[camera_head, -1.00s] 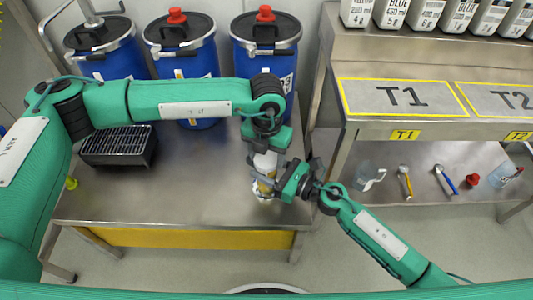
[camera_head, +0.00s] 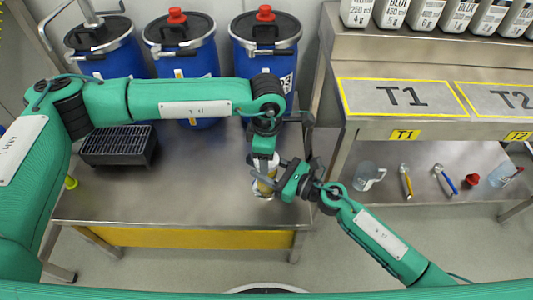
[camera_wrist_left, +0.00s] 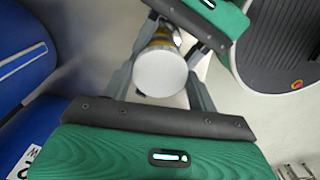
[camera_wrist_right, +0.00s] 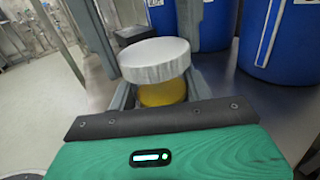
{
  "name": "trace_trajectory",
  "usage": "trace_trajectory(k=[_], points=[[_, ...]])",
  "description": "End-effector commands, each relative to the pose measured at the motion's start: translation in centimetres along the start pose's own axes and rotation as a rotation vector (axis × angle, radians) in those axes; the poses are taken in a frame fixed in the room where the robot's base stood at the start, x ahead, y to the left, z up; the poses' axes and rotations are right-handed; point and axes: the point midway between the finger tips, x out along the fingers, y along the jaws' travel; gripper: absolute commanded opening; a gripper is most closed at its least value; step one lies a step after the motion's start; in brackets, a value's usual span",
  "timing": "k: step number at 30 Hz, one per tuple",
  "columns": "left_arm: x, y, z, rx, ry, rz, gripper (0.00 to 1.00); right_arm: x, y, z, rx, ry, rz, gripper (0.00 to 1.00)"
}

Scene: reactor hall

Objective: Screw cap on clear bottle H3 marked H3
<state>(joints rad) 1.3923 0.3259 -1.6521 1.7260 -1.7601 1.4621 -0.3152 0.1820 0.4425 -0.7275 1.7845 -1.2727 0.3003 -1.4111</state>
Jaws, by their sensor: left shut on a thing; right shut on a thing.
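The clear bottle (camera_head: 265,188) with yellow contents is held upright above the metal table. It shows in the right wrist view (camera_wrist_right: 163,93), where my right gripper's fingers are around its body. A round white-grey cap (camera_wrist_right: 155,60) sits on top of the bottle. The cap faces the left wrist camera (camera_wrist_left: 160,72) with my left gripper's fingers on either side. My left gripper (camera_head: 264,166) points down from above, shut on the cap. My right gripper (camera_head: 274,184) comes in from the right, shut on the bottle. The H3 mark is not readable.
Blue drums (camera_head: 180,50) stand at the back and a black slatted box (camera_head: 118,146) is on the table (camera_head: 160,200). To the right, a bench (camera_head: 420,125) has a lower shelf with a jug (camera_head: 367,178), two wrenches and a red object (camera_head: 472,181).

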Motion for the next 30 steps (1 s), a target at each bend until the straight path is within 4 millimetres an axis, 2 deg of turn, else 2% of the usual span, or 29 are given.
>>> trace_trajectory(k=[1, 4, 14, 24, 30], points=[[0.0, 0.1, -0.1, -0.003, 0.001, 0.002, 0.63, 0.0, 0.0, 0.0, 0.000, 0.000, 0.000, 0.00], [0.0, 0.1, -0.1, -0.003, 0.001, 0.001, 0.81, 0.0, 0.0, 0.0, 0.000, 0.000, 0.000, 0.00], [-0.3, 0.1, 0.0, -0.004, 0.000, 0.001, 0.81, 0.0, 0.0, 0.0, 0.000, 0.000, 0.000, 0.00], [-4.2, 0.0, 0.0, -0.004, -0.001, 0.001, 0.81, 0.0, 0.0, 0.0, 0.000, 0.000, 0.000, 0.00], [-4.5, 0.0, 0.0, -0.004, 0.000, 0.000, 0.81, 0.0, 0.0, 0.0, 0.000, 0.000, 0.000, 0.00]])
